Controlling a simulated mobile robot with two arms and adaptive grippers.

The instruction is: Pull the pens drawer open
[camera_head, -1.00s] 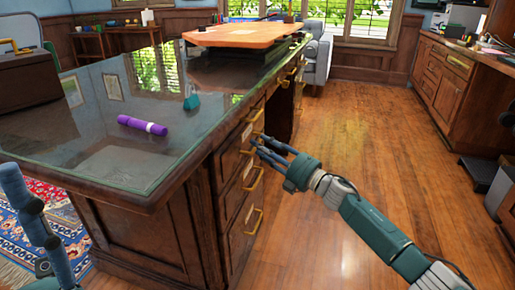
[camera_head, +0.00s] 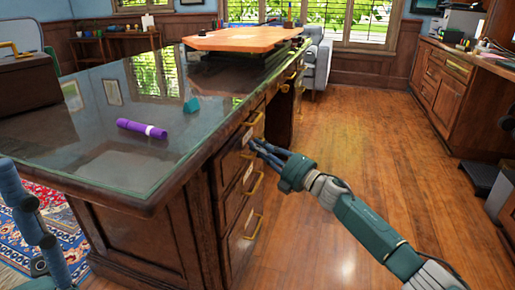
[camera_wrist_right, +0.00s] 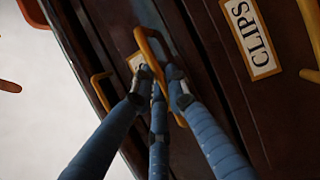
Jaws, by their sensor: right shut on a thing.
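The dark wood desk (camera_head: 130,235) has a column of drawers with brass handles on its right side. My right gripper (camera_head: 253,147) is at the upper part of this column. In the right wrist view its fingers (camera_wrist_right: 160,85) are shut on a brass handle (camera_wrist_right: 147,42). The small label (camera_wrist_right: 137,62) beside that handle is partly covered by a finger, so I cannot read it. The neighbouring drawer carries a CLIPS label (camera_wrist_right: 250,38). The drawer fronts look about flush.
A purple marker (camera_head: 141,129) and a teal object (camera_head: 191,105) lie on the glass desktop, with an orange board (camera_head: 245,39) at its far end. Open wood floor (camera_head: 370,130) lies right of the desk, up to a wood cabinet (camera_head: 447,95).

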